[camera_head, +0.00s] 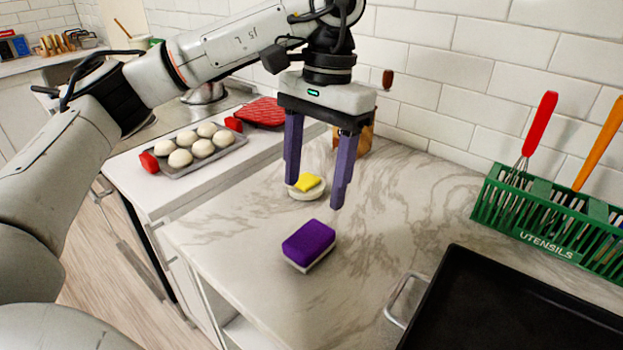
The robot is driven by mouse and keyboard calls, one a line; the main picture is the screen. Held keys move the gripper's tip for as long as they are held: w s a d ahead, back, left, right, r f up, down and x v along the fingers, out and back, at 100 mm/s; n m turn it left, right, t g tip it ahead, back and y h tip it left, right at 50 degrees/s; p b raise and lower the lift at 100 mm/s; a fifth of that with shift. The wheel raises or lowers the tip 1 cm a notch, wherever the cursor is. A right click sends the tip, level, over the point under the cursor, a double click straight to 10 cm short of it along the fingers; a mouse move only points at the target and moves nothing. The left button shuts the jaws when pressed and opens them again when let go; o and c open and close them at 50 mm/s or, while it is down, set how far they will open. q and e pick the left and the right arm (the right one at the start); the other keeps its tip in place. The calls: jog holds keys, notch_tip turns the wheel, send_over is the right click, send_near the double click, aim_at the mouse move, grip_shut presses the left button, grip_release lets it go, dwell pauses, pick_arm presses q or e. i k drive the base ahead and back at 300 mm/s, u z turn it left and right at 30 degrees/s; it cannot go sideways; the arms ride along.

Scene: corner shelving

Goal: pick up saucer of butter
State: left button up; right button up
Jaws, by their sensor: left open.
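The saucer (305,194) is small and pale and sits on the marble counter. A yellow square of butter (307,182) lies on it. My left gripper (314,195) points down with its two purple fingers open and apart. In the picture the saucer shows between the fingers, with its left part close to the left finger. I cannot tell whether the fingers are level with the saucer or in front of it. Nothing is held. My right gripper is not in view.
A purple sponge (309,243) lies nearer on the counter (220,232). A tray of dough balls (215,152) and a red mitt (262,111) are at left. A green utensil rack (548,225) and black pan (510,305) are at right. A brown-orange jar (366,138) stands behind the gripper.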

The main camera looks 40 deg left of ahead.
aim_at(310, 186)
jog(key=k, duration=0.95)
